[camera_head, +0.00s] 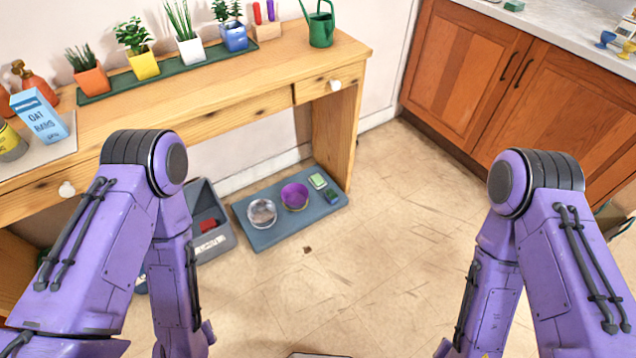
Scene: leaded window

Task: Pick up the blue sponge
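I cannot make out a blue sponge for certain in the head view. A small pale green, sponge-like block (317,181) lies on a blue-grey mat (272,236) on the floor under the wooden desk. A darker green small item (332,196) lies beside it. A small blue object (607,39) stands on the counter at the far upper right, but its shape looks more like a cup than a sponge. Both my purple arms reach down at the left and right. Their grippers are below the picture's lower edge, so their fingers do not show.
The mat also holds a clear bowl (262,212) and a purple bowl (294,196). A grey bin (217,243) with a red item stands left of it. The wooden desk (215,95) carries potted plants and a green watering can (320,25).

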